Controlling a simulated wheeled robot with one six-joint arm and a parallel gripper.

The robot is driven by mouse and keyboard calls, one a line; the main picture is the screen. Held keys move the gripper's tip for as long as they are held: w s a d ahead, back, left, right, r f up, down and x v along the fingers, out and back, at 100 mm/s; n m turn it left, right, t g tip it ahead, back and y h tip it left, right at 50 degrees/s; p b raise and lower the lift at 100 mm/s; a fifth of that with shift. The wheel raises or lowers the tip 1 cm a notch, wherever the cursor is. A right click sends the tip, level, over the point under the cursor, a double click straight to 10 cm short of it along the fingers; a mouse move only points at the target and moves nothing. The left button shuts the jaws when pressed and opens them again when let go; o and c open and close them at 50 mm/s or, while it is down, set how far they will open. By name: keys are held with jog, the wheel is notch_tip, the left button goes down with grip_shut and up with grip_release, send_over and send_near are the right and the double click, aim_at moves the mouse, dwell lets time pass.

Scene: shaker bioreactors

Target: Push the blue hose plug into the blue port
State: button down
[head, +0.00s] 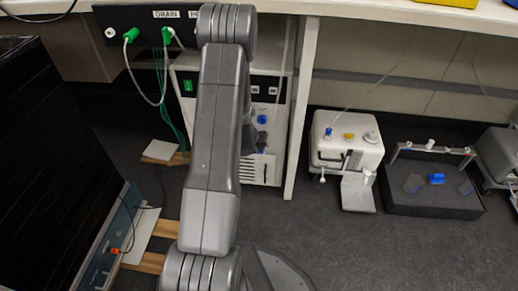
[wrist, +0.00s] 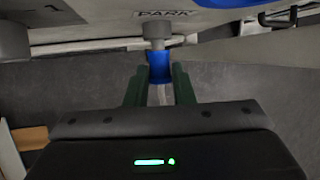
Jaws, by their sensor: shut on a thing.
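The blue hose plug (wrist: 160,68) is between the two green fingers of my gripper (wrist: 159,85) in the wrist view. The fingers are shut on it, and a pale hose (wrist: 160,95) runs back from it between them. The plug's far end meets a grey round fitting (wrist: 157,31) beside a PARK label; I cannot tell how far it is seated. In the head view a blue round port (head: 263,119) shows on the white cabinet front, just right of my arm. A small blue piece (head: 262,150) shows below it, partly hidden.
Green plugs with hoses (head: 130,35) sit at the DRAIN panel, upper left. A table leg (head: 301,105) stands right of the cabinet. A white device (head: 346,140) and dark tray (head: 433,205) are on the floor at right. Another grey fitting (wrist: 13,42) is at left in the wrist view.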

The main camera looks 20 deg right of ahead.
jog(key=shift+s+a+b, duration=0.35)
jog(key=shift+s+b, duration=0.2)
jog(key=shift+b, duration=0.15)
jog(key=shift+s+a, duration=0.1)
jog(key=shift+s, duration=0.1)
jog(key=s, duration=0.1)
jog(key=s+a+b, duration=0.1)
jog(key=shift+s+a, duration=0.3)
dwell(0.5)
jog(key=shift+r, duration=0.15)
